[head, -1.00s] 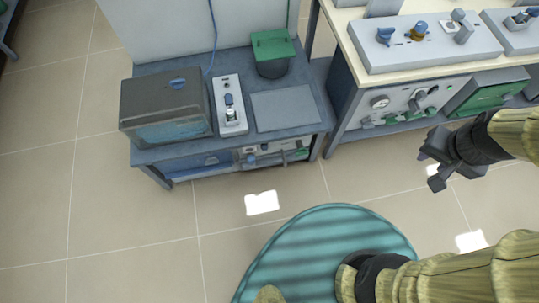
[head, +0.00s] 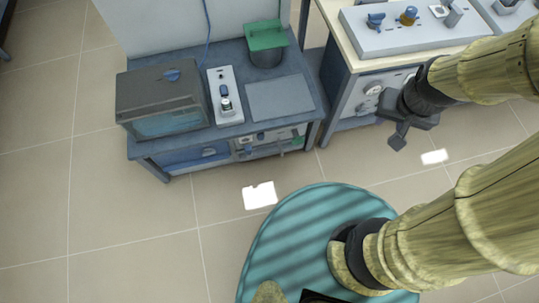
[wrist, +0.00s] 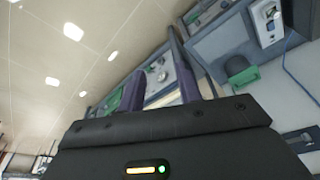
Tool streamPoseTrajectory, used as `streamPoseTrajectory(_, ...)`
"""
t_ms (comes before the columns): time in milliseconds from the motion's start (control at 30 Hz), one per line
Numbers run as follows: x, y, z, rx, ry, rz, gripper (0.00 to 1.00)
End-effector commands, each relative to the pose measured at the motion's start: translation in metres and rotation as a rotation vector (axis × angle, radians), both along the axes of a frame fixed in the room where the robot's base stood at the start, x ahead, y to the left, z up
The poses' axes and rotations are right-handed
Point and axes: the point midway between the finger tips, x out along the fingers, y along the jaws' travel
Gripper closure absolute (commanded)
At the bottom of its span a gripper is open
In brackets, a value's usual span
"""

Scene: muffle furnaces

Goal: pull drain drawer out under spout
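My gripper (head: 391,127) is right of the low blue-grey bench (head: 222,143), in front of the right-hand workbench, and apart from both. In the wrist view its two purple fingers (wrist: 160,90) stand apart with nothing between them. A white unit (head: 225,96) with a blue knob and a small fitting stands on the low bench; I cannot tell whether that fitting is the spout. Below the benchtop is a front panel (head: 262,143) with small knobs and a green part. I cannot make out a distinct drain drawer.
A dark box with a glassy front (head: 163,104), a grey plate (head: 280,97) and a green-lidded bin (head: 266,43) stand on the low bench. The right-hand workbench (head: 341,36) carries control units. Tiled floor (head: 130,225) is clear in front.

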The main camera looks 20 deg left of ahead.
Motion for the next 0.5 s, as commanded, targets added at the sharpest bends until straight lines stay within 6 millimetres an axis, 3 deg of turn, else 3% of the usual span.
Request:
streamPoseTrajectory(167, 0.005, 0.004, -0.009, 0.002, -0.007, 0.012, 0.65)
streamPoseTrajectory(267, 0.018, 0.013, -0.030, 0.009, -0.024, 0.039, 0.65)
streamPoseTrajectory(500, 0.074, 0.060, -0.120, 0.020, -0.121, 0.165, 0.65)
